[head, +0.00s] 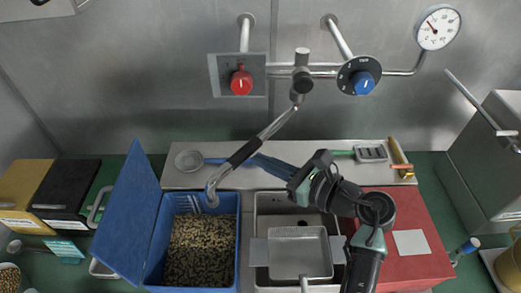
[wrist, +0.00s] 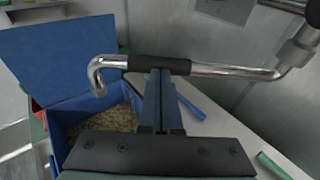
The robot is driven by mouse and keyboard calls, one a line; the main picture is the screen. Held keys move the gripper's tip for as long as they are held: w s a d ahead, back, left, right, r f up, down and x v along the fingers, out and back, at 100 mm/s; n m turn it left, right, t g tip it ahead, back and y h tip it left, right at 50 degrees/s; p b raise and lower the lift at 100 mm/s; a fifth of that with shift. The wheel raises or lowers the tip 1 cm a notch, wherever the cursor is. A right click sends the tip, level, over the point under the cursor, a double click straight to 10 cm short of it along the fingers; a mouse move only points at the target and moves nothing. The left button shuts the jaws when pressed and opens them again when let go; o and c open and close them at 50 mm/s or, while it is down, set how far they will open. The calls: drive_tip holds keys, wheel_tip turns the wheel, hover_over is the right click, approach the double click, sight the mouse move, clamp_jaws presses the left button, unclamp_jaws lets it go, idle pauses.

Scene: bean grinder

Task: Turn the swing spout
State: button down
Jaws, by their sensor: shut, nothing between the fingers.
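The swing spout (head: 275,125) is a bent chrome pipe hanging from the wall pipework. It has a black sleeve (head: 244,154) around its middle, and its hooked end is over the blue bin (head: 239,250) of beans. My gripper (head: 256,160) is shut and empty, on the right side of the spout beside the sleeve. In the wrist view, the blue fingers (wrist: 160,75) reach up to the black sleeve (wrist: 160,65) and overlap its lower edge. I cannot tell whether they touch it. The spout's joint at the wall is visible in the head view.
A red knob (head: 241,83), a blue knob (head: 363,83) and a gauge (head: 438,28) are on the wall. A metal sink (head: 262,205) stands right of the bin, whose raised blue lid (head: 130,220) is at left. A strainer (head: 188,160) lies on the ledge behind.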

sight(247, 154)
drive_tip(key=shift+w+a+f, duration=0.15)
drive_tip(key=shift+w+a, duration=0.3)
drive_tip(key=shift+w+a, duration=0.1)
drive_tip(key=shift+a, duration=0.05)
drive_tip(key=shift+b+x, duration=0.65)
drive_tip(key=shift+x, duration=0.4)
drive_tip(key=shift+a, duration=0.3)
drive_tip(key=shift+d, duration=0.15)
